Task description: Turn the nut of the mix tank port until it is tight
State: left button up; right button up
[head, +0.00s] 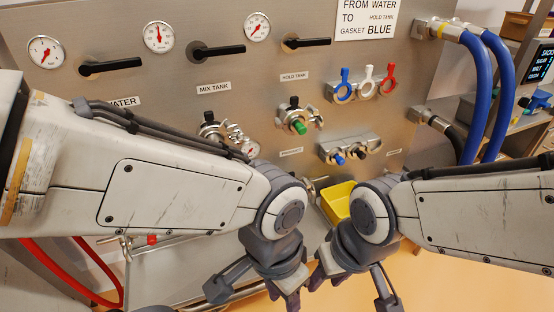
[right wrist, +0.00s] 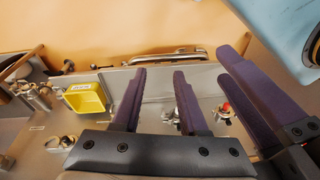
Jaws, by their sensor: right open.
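The mix tank port (head: 210,130) is on the steel panel below its MIX TANK label in the head view. It is a metal fitting with a clamp. My left arm hides its lower part, and its nut is too small to make out. My left gripper (head: 252,297) hangs low, below and in front of the port, with its fingers apart and empty. My right gripper (head: 354,293) is beside it to the right, also low. In the right wrist view, the right gripper (right wrist: 160,75) shows two spread dark fingers with nothing between them. Neither gripper touches the port.
The hold tank port (head: 297,118) holds a green part. Blue, white and red wing pieces (head: 366,80) hang to its right. A yellow bin (head: 337,200) sits below the panel, also visible in the right wrist view (right wrist: 85,99). Blue hoses (head: 483,90) hang at right.

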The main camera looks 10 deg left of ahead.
jog(key=w+a+f+m+t+y+b, duration=0.1)
jog(key=w+a+m+t+y, duration=0.15)
jog(key=w+a, duration=0.45)
jog(key=w+a+m+t+y, duration=0.1)
jog(key=w+a+m+t, duration=0.25)
jog(key=w, duration=0.45)
jog(key=m+t+y+b, duration=0.2)
jog(key=m+t+y, duration=0.3)
jog(key=m+t, duration=0.45)
send_near(243, 142)
jog(key=w+r+m+g, duration=0.1)
jog(key=w+r+g, duration=0.1)
jog(key=shift+h, duration=0.25)
jog(key=p+x, duration=0.1)
jog(key=x, duration=0.1)
jog(key=p+x, duration=0.1)
jog(key=x, duration=0.1)
jog(key=shift+w+a+f, duration=0.1)
jog(key=shift+a, duration=0.5)
jog(key=b+x, duration=0.1)
jog(key=x, duration=0.3)
jog(key=shift+d+b, duration=0.1)
jog(key=shift+b, duration=0.2)
grip_shut()
